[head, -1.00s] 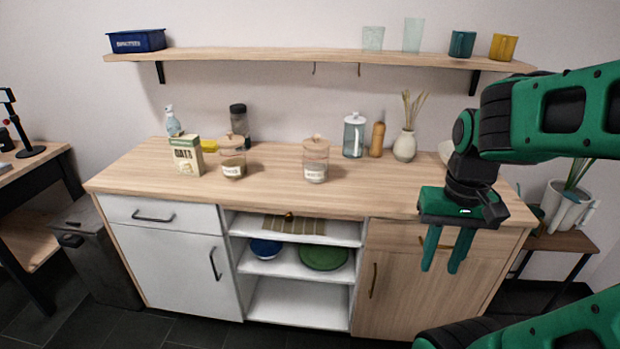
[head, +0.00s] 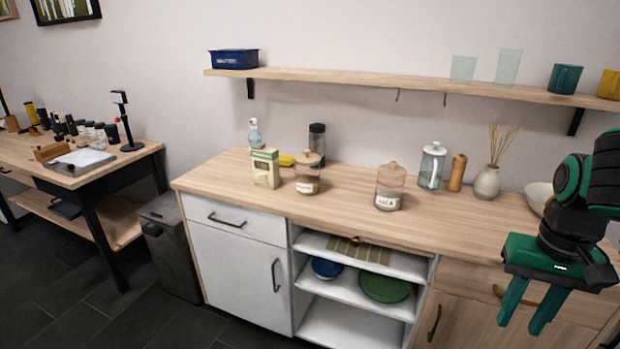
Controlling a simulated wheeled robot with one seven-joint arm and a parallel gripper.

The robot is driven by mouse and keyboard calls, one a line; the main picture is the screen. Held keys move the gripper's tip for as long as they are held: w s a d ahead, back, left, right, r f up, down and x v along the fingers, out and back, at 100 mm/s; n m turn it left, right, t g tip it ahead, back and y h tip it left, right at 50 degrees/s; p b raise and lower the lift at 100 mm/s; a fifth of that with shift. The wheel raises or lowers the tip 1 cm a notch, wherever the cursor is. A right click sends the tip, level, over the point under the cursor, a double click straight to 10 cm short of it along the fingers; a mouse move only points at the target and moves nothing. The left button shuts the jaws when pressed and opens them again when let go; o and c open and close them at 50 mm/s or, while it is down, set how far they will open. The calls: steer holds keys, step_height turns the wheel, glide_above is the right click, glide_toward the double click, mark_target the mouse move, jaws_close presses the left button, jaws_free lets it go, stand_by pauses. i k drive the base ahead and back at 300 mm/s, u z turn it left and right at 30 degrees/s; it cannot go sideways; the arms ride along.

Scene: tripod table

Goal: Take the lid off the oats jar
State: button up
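Two lidded glass jars stand upright on the wooden counter (head: 340,215), both with wooden lids on. The left jar (head: 307,178) is beside the oats carton (head: 265,168) and has some contents and a pale label. The right jar (head: 389,190) has a white label and pale contents. The label words are too small to read surely, so I cannot tell which one is the oats jar. My gripper (head: 527,318) hangs at the right, in front of the counter, with its two green fingers apart and nothing between them. It is well away from both jars.
A shelf (head: 400,90) hangs above. The counter front is clear. A bin (head: 172,245) stands left.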

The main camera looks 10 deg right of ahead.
mark_target(307, 158)
steer(key=k, duration=0.6)
steer(key=u, duration=0.4)
steer(key=i, duration=0.9)
steer(key=u, duration=0.45)
steer(key=i, duration=1.45)
steer(key=z, duration=0.2)
